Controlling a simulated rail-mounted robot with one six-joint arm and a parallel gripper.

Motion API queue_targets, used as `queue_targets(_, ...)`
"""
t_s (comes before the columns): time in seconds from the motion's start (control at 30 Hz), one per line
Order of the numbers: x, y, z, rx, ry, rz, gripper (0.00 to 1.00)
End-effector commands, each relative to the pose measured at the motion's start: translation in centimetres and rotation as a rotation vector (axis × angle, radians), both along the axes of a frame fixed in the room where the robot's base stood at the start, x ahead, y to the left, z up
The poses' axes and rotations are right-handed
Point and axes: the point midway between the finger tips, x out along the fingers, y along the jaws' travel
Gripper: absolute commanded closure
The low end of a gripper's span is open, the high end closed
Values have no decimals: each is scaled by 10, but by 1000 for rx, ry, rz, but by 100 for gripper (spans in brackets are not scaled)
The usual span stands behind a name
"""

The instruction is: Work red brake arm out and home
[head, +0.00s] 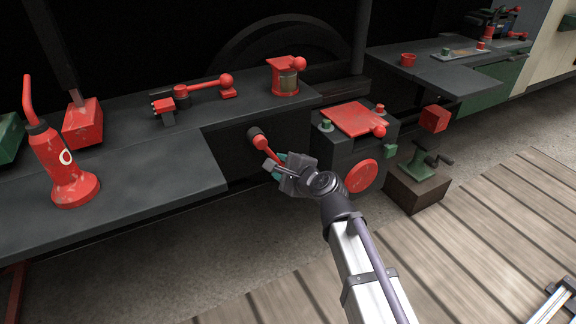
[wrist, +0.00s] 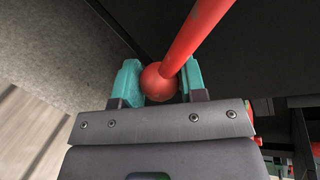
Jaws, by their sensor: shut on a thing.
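The red brake arm (head: 261,144) sticks out from a dark pivot on the face of the dark block under the shelf. It slants down to the right toward my gripper (head: 279,164). In the wrist view the red rod (wrist: 200,35) runs from the upper right down to a red ball knob (wrist: 158,84). The teal fingers of my gripper (wrist: 160,78) stand on both sides of the knob and are shut on it. In the head view the knob is mostly hidden by my gripper.
A red disc (head: 362,176) and a box with a red lid (head: 356,119) are close to the right of my gripper. A green vice (head: 424,158) stands beyond. Another red ball-ended lever (head: 205,86) lies on the shelf; a red jack (head: 66,172) is at left.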

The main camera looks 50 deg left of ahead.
Motion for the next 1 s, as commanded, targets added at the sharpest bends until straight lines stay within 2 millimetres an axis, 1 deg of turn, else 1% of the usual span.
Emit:
queue_targets(0.17,0,1,1,0,-3,2,100)
queue_targets(0.2,0,1,1,1,-3,1,61)
queue_targets(0.47,0,0,1,1,0,0,36)
queue_targets(0.67,0,0,0,1,0,0,36)
queue_targets(0.77,0,-5,2,0,1,-2,36)
queue_targets(0.87,-2,-18,7,1,1,-2,36)
queue_targets(0.97,-6,-40,15,1,0,-3,36)
queue_targets(1.0,-7,-50,18,1,0,-3,36)
